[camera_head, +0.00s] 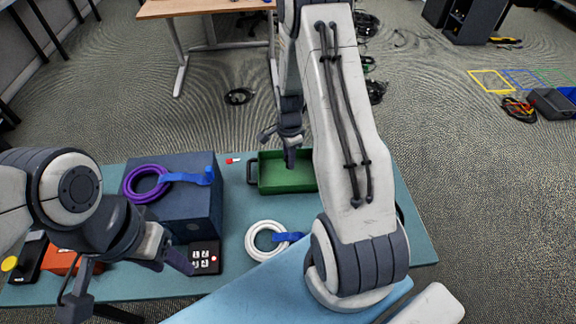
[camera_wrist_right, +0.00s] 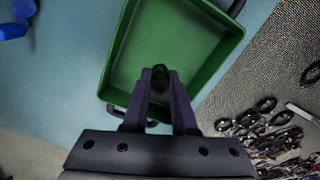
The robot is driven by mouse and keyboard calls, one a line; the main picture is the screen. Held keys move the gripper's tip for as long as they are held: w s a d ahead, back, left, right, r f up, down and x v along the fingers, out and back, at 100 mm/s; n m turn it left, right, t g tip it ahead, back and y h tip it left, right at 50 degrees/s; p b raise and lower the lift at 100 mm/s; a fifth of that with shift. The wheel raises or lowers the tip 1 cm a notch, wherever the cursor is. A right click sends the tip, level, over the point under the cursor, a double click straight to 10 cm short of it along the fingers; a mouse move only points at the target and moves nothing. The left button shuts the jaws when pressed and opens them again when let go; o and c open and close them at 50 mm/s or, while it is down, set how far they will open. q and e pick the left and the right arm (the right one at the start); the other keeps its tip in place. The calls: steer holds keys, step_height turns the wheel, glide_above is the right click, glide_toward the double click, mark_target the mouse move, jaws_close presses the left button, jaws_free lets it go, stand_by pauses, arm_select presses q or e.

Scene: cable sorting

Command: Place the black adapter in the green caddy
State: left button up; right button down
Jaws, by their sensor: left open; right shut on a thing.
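The green caddy (camera_head: 283,187) stands on the table at the back, partly hidden behind my right arm. In the right wrist view the green caddy (camera_wrist_right: 190,50) lies below the gripper, and the part of its floor that shows is bare. My right gripper (camera_wrist_right: 160,88) is shut on the black adapter (camera_wrist_right: 160,76), a small dark piece between the fingertips.
A dark blue box (camera_head: 190,210) carries a purple cable coil (camera_head: 146,184) with a blue strap. A white cable coil (camera_head: 252,245) lies mid-table. A small red-and-white item (camera_head: 233,161) lies beside the caddy.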

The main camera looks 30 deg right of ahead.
steer(key=shift+w+a+f, duration=0.1)
steer(key=shift+f, duration=2)
steer(key=shift+f, duration=0.25)
steer(key=c, duration=0.7)
jaws_free()
steer(key=shift+r, duration=0.1)
